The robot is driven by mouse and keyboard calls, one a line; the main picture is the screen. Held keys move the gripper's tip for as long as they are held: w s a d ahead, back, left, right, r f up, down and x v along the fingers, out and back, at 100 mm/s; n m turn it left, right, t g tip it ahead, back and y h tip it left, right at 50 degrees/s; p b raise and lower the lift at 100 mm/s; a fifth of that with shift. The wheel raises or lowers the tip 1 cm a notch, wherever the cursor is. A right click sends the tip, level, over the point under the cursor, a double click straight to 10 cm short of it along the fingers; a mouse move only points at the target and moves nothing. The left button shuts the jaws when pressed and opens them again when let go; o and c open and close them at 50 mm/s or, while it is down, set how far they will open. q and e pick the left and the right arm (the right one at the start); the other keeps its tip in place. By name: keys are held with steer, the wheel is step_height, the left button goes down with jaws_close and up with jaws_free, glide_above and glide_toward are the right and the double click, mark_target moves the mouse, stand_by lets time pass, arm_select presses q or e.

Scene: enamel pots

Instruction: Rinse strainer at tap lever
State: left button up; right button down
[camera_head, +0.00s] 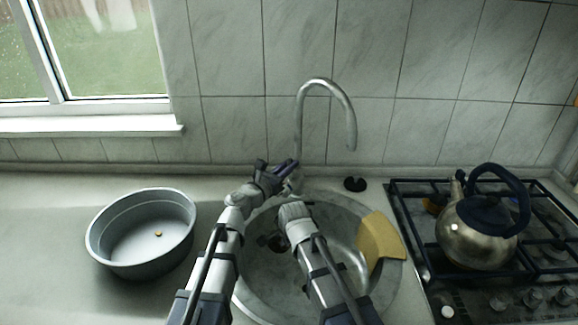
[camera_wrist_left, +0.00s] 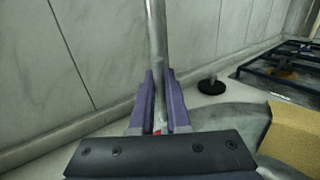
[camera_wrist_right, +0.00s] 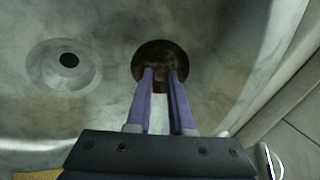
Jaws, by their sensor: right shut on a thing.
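My left gripper (camera_head: 288,168) is at the base of the tap (camera_head: 326,82), behind the sink. In the left wrist view its open fingers (camera_wrist_left: 159,76) stand on either side of the tap's metal post (camera_wrist_left: 156,45). A small red mark shows low between them; the lever itself is hard to make out. In the right wrist view my right gripper (camera_wrist_right: 161,73) is shut on the strainer (camera_wrist_right: 158,51), a round dark brownish piece at its fingertips. It is over the sink bowl (camera_wrist_right: 110,110), beside the drain hole (camera_wrist_right: 68,60). In the head view my forearm hides much of this gripper.
A yellow cloth or sponge (camera_head: 380,240) lies at the sink's right edge. A black stopper (camera_head: 355,184) is on the counter behind. A grey pan (camera_head: 140,232) stands left. A kettle (camera_head: 476,232) stands on the hob (camera_head: 412,210) at right. Tiled wall closes the back.

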arm_select(q)
jaws_close()
stand_by(0.7)
steer(key=shift+s+a+f+b, duration=0.15)
steer(key=shift+f+b, duration=0.15)
steer(key=shift+b, duration=0.45)
arm_select(e)
steer(key=shift+f, duration=0.75)
arm_select(q)
steer(key=shift+s+a+r+t+h+b, duration=0.15)
steer(key=shift+s+t+h+b, duration=0.1)
steer(key=shift+t+h+b, duration=0.25)
arm_select(e)
steer(key=shift+f, duration=0.6)
arm_select(q)
steer(key=shift+r, duration=0.1)
